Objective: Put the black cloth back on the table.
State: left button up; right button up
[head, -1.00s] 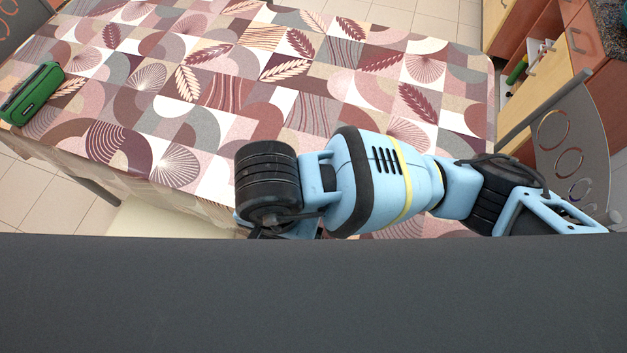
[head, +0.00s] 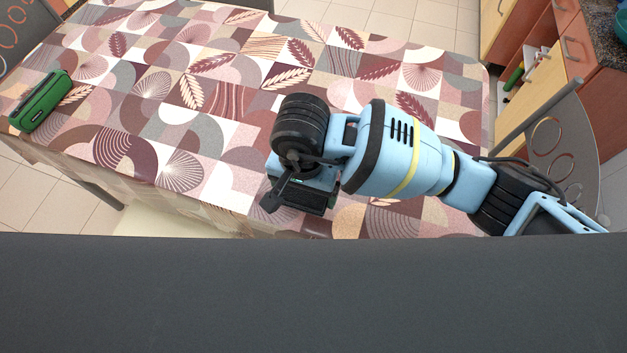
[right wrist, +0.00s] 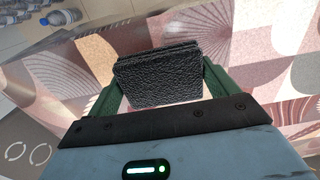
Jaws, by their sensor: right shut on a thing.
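The black cloth (right wrist: 158,75) is a folded, textured dark block in the right wrist view. It sits between the green fingers of my right gripper (right wrist: 163,88), which is shut on it. In the head view my right gripper (head: 300,195) is above the near edge of the table (head: 235,115). The wrist hides much of the gripper there, and I cannot make out the cloth. The table has a patterned pink, maroon and grey top, which also shows behind the cloth in the right wrist view (right wrist: 265,50). My left gripper is not in view.
A green case (head: 40,100) lies at the table's left end. A grey chair (head: 560,140) stands at the right, by wooden cabinets (head: 590,80). Several bottles (right wrist: 60,17) are on the floor in the right wrist view. The middle of the tabletop is clear.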

jog(key=shift+w+d+f, duration=0.1)
jog(key=shift+w+d, duration=0.2)
jog(key=shift+w, duration=0.35)
jog(key=shift+w+d+f, duration=0.1)
jog(key=shift+w+d, duration=0.2)
jog(key=shift+w, duration=0.3)
jog(key=shift+w+d+f, duration=0.15)
jog(key=shift+w+f, duration=0.05)
jog(key=shift+f, duration=0.45)
jog(key=shift+w+d+f, duration=0.1)
jog(key=shift+w+f, duration=0.1)
jog(key=shift+f, duration=0.9)
jog(key=shift+f, duration=0.15)
jog(key=o, duration=0.8)
jog(key=shift+c, duration=0.2)
notch_tip(320, 180, up, 12)
jog(key=shift+r+p, duration=0.2)
jog(key=shift+p, duration=0.15)
